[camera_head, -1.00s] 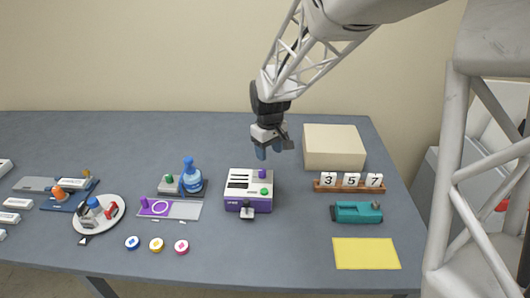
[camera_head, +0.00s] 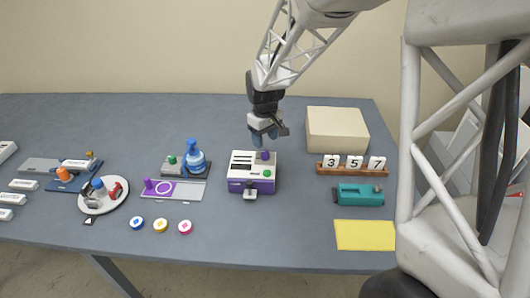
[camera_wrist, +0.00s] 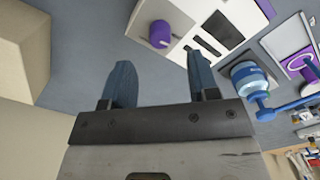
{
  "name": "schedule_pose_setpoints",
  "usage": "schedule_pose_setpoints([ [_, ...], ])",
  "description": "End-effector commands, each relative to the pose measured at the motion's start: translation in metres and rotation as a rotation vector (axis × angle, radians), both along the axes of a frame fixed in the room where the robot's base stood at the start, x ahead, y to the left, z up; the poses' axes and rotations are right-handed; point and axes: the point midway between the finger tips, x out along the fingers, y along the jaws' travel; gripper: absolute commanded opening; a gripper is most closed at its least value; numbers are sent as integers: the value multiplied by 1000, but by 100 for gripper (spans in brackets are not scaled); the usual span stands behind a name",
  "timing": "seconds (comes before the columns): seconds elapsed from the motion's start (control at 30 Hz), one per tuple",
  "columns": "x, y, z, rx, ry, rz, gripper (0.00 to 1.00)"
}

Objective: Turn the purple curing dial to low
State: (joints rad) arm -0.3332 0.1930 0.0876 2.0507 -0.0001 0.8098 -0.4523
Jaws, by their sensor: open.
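The purple curing dial (camera_head: 265,155) stands on top of a white and purple machine (camera_head: 240,186), near its back right corner. A green knob (camera_head: 267,174) is in front of the dial. In the wrist view the dial (camera_wrist: 160,34) is a purple cylinder with a pale mark on its side, beyond the fingertips. My gripper (camera_head: 264,136) is open and empty, just behind and above the dial, apart from it. In the wrist view its two blue fingers (camera_wrist: 160,75) are spread, with the dial ahead of the gap between them. The dial's scale is too small to read.
A blue bottle (camera_head: 195,158) on a grey stand is left of the machine. A beige box (camera_head: 337,130), number blocks on a wooden rack (camera_head: 352,170) and a teal tool (camera_head: 359,195) are to the right. The table in front of the machine is mostly clear.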

Motion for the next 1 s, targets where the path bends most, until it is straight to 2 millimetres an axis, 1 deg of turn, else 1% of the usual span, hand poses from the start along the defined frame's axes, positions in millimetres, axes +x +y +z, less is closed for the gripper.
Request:
schedule_pose_setpoints([
  [0.3,0,0,-38,-1,2,0,55],
  [0.5,0,0,-56,-1,1,0,55],
  [0.7,0,0,-62,-1,1,0,55],
  [0.97,0,0,-63,0,0,0,55],
  [1.0,0,0,-63,0,0,0,48],
])
